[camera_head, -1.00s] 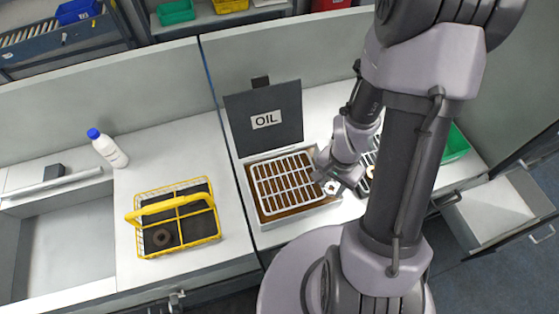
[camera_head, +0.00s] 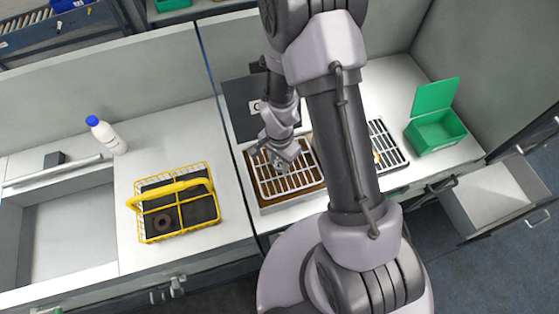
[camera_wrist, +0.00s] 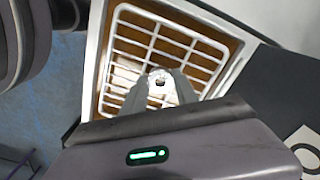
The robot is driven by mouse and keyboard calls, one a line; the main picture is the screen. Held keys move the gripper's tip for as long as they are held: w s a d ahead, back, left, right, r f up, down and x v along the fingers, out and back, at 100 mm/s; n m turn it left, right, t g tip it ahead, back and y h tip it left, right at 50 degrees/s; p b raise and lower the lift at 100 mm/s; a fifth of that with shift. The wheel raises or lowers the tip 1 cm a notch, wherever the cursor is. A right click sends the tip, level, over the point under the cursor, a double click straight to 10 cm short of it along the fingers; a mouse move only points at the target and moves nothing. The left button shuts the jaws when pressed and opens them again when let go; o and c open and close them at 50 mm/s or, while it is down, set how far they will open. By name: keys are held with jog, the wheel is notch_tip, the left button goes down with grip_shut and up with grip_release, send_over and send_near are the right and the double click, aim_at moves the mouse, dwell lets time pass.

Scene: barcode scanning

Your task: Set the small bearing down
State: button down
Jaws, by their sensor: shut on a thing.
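My gripper (camera_head: 279,160) is over the white grid (camera_head: 268,184) of the oil tray in the head view. In the wrist view its fingers (camera_wrist: 160,84) are shut on the small bearing (camera_wrist: 159,75), a small pale ring with a dark hole. The white grid (camera_wrist: 124,42) and brown oil lie behind it there. I cannot tell how high the bearing is above the grid. In the head view the bearing is hidden by my gripper.
The open tray lid (camera_head: 238,94) stands behind the tray, partly hidden by my arm. A yellow wire basket (camera_head: 143,238) with a dark ring (camera_head: 163,221) stands left. A dark rack (camera_head: 396,146) and an open green box (camera_head: 436,143) are right. A white bottle (camera_head: 106,135) stands far left.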

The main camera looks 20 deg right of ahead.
jog(key=shift+f, duration=0.2)
jog(key=c, duration=0.9)
grip_release()
jog(key=shift+c, duration=0.2)
notch_tip(320, 180, up, 13)
jog(key=p, duration=0.2)
notch_tip(320, 180, up, 10)
jog(key=n+t, duration=0.2)
send_over(279, 164)
jog(key=s, duration=0.1)
jog(key=s+a+r+n+t+y, duration=0.2)
jog(key=s+a+r+n+t, duration=0.1)
jog(key=s+r, duration=0.9)
notch_tip(279, 164, up, 2)
jog(key=shift+a+r+n+t, duration=0.15)
jog(key=shift+n+t, duration=0.25)
jog(key=shift+n, duration=0.5)
